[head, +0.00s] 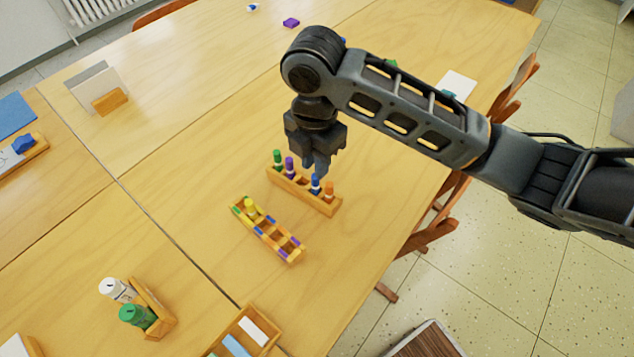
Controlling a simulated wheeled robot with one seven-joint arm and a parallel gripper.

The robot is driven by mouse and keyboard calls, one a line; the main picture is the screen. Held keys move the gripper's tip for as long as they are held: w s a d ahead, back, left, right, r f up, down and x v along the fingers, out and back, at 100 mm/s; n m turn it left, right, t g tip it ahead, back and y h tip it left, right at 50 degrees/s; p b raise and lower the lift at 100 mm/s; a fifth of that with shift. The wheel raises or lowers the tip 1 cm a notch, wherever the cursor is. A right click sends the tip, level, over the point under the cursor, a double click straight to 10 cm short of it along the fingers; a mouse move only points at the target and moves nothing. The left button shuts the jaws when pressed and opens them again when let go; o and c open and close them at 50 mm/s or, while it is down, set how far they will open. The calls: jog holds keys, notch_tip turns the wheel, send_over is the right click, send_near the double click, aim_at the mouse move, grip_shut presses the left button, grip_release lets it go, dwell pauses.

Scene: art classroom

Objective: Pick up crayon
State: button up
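A wooden rack (312,200) on the table holds upright marker-like or crayon-like sticks: a green one (278,158) and a purple one (290,166) at its left, a blue one (315,184) and an orange one (329,189) at its right. I cannot tell for sure which things are crayons. A second, lower wooden rack (292,257) in front has coloured sections and a yellow piece (250,206) standing near its left end. My gripper (316,168) points down over the first rack, its fingertips just above or behind the blue stick. Whether the fingers touch anything is unclear.
White and green bottles (137,316) stand by a wooden holder at the lower left. An open wooden box (268,318) is at the front edge. A card holder (109,102) stands at the back left. Chairs (432,238) line the right side. The tabletop (190,185) left of the racks is clear.

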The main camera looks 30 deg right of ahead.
aim_at(315, 187)
jog(key=shift+w+d+f, duration=0.1)
jog(key=shift+f, duration=2.15)
grip_shut()
